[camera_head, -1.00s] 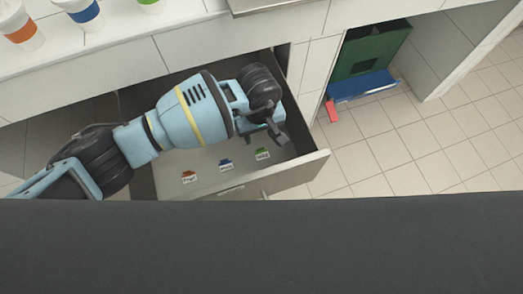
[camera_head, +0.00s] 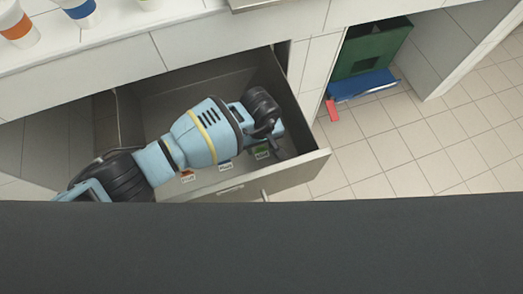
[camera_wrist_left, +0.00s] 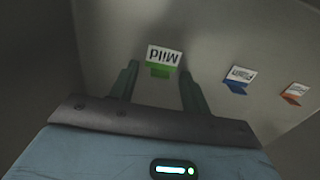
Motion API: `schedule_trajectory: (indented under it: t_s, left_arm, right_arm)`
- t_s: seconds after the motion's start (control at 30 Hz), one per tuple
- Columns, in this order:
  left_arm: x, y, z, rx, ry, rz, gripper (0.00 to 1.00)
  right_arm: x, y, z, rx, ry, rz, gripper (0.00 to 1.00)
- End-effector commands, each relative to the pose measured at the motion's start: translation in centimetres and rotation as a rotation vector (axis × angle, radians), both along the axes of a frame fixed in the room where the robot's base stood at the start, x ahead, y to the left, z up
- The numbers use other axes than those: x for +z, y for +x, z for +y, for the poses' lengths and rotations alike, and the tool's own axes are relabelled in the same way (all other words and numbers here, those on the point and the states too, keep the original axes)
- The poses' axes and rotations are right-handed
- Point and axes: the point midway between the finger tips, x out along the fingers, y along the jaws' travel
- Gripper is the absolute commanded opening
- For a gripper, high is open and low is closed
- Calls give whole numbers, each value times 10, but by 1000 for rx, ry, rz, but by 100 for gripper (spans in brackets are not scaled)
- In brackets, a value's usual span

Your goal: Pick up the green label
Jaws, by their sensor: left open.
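The green label (camera_head: 262,153) lies in the open drawer near its front right corner. In the left wrist view the green label (camera_wrist_left: 161,61), marked "Mild", stands just beyond and between the fingertips. My left gripper (camera_wrist_left: 157,80) is open and empty, with one finger on each side of the label's line. In the head view my left gripper (camera_head: 268,150) is low in the drawer, right at the label and partly covering it. Whether a finger touches the label cannot be told. My right gripper is not in view.
A blue label (camera_head: 225,165) and an orange label (camera_head: 188,176) sit in a row to the left in the drawer (camera_head: 290,175). The drawer walls are close to my gripper. Cups (camera_head: 17,28) stand on the counter. A green bin (camera_head: 370,52) is on the right.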

Motion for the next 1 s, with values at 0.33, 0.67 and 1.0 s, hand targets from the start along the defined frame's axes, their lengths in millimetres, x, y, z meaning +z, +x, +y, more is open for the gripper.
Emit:
schedule_trajectory:
  t_s: [0.33, 0.67, 1.0]
  left_arm:
    - [0, 0, 0, 0, 0, 0, 26]
    - [0, 0, 0, 0, 0, 0, 0]
    - [9, 1, 0, 0, -2, -2, 0]
  right_arm:
    - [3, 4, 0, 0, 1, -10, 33]
    - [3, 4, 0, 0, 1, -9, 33]
    - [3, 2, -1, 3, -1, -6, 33]
